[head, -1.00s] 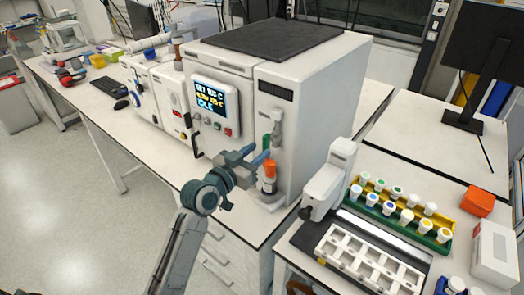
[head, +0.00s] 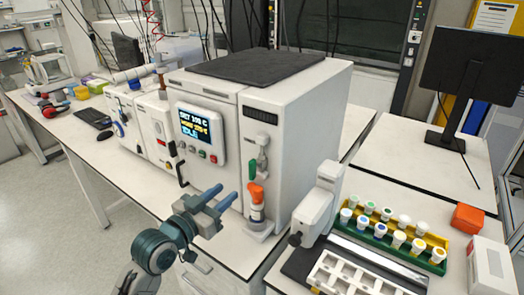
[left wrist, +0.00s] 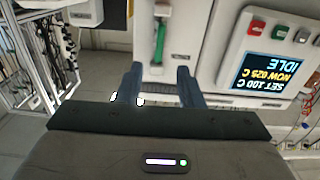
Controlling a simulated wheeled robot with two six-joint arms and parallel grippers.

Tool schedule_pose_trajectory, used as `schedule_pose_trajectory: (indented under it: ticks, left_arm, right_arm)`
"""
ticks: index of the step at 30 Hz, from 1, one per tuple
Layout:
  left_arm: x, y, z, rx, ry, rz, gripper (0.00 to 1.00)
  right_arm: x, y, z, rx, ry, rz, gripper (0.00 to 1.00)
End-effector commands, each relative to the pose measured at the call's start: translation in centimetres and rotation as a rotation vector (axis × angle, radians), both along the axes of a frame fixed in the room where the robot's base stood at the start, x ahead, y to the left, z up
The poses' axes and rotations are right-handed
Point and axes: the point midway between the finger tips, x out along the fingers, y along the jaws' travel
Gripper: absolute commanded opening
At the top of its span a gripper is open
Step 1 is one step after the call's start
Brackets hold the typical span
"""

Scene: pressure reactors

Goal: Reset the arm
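My left gripper (head: 222,200) is in front of the white reactor cabinet (head: 295,135), low and left of the orange-topped bottle (head: 257,200) on its ledge. Its two blue fingers stand apart with nothing between them. In the left wrist view the fingers (left wrist: 160,85) are also apart, pointing at the cabinet front with the green handle (left wrist: 160,42). The cabinet's screen (head: 194,127) reads IDLE, and it also shows upside down in the left wrist view (left wrist: 275,70). My right gripper is not in view.
A rack of several capped vials (head: 395,230) and a white slotted tray (head: 360,275) lie on the right bench, beside a white device (head: 318,205). An orange box (head: 467,218) and a monitor (head: 470,75) are farther right. The floor at left is clear.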

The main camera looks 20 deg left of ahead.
Motion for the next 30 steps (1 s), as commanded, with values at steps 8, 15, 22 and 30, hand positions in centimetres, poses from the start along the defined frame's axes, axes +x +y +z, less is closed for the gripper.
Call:
schedule_pose_trajectory:
  ticks: [8, 15, 22, 30]
  left_arm:
    - [-3.7, -0.3, -7.3, 0.082, 0.244, 0.037, 0.34]
    - [-14.1, 1.1, -18.6, 0.234, 0.726, 0.145, 0.34]
    - [-22.2, 2.6, -23.0, 0.313, 1.024, 0.233, 0.34]
    - [-27.3, 3.8, -27.3, 0.359, 1.231, 0.3, 0.34]
  right_arm:
    - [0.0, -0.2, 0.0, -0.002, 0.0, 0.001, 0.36]
    - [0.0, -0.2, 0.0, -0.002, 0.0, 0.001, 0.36]
    - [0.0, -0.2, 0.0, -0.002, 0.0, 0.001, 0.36]
    - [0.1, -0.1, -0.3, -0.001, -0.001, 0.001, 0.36]
